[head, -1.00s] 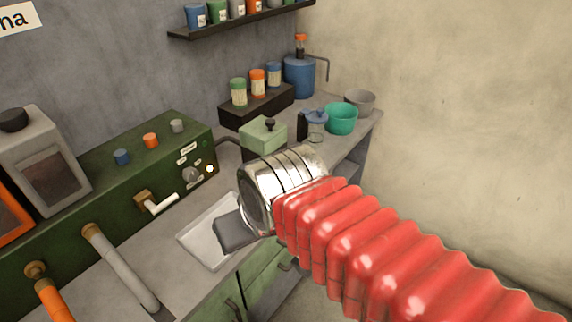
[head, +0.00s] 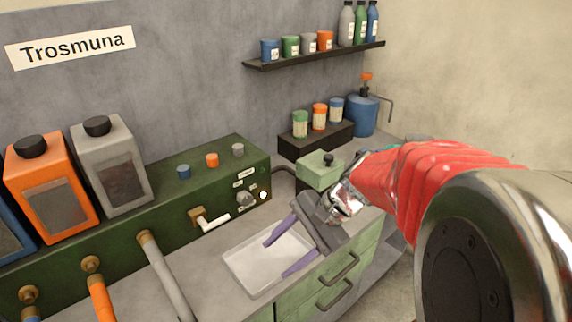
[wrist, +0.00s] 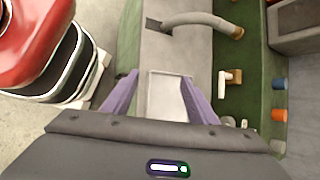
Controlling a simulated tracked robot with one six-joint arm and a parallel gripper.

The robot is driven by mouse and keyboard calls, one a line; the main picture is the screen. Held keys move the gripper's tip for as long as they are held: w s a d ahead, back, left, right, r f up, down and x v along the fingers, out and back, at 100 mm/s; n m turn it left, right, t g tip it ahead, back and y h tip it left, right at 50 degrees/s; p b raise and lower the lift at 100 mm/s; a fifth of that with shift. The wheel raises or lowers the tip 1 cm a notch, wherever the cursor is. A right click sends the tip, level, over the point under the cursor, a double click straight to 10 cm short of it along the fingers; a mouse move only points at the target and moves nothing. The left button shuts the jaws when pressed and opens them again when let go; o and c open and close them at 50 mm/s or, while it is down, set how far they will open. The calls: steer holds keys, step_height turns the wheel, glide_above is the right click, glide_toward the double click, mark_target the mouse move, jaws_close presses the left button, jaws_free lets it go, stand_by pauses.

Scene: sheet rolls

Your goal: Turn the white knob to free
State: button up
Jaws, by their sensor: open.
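The pale, whitish-grey knob (head: 244,197) sits on the right end of the green panel (head: 180,212), among small white labels too small to read. A bright round lamp (head: 263,195) is just to its right. My gripper (head: 276,259) is open and empty, its two purple fingers spread over the pale tray, below and in front of the panel, apart from the knob. In the wrist view the fingers (wrist: 160,75) frame the tray, with the green panel along the right side. I cannot make out the knob's setting.
A white-handled lever (head: 214,222) on a brass fitting sticks out left of the knob. The shallow tray (head: 240,270) lies on the counter. A grey hose (head: 165,275) and an orange hose (head: 100,295) come off the panel further left. A pale green box (head: 318,170) stands to the right.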

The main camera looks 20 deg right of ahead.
steer(key=w+d+f+m+t+y, duration=0.2)
steer(key=w+d+f+m+t, duration=0.1)
steer(key=w+d+m, duration=0.35)
steer(key=w+d+f+m+t+y, duration=0.25)
steer(key=w+d+m+t, duration=0.2)
steer(key=d+m, duration=0.3)
steer(key=d+f+m+t+h, duration=0.3)
steer(key=d+m, duration=0.3)
steer(key=d, duration=0.4)
steer(key=d+f+m+t+h, duration=0.3)
steer(key=d+f+m+t, duration=0.1)
steer(key=d, duration=0.6)
steer(key=shift+f+m, duration=0.9)
steer(key=shift+f, duration=0.05)
steer(key=shift+w, duration=0.15)
steer(key=x, duration=1.3)
steer(key=shift+w+a+r, duration=0.1)
steer(key=shift+w, duration=0.15)
steer(key=shift+c, duration=0.3)
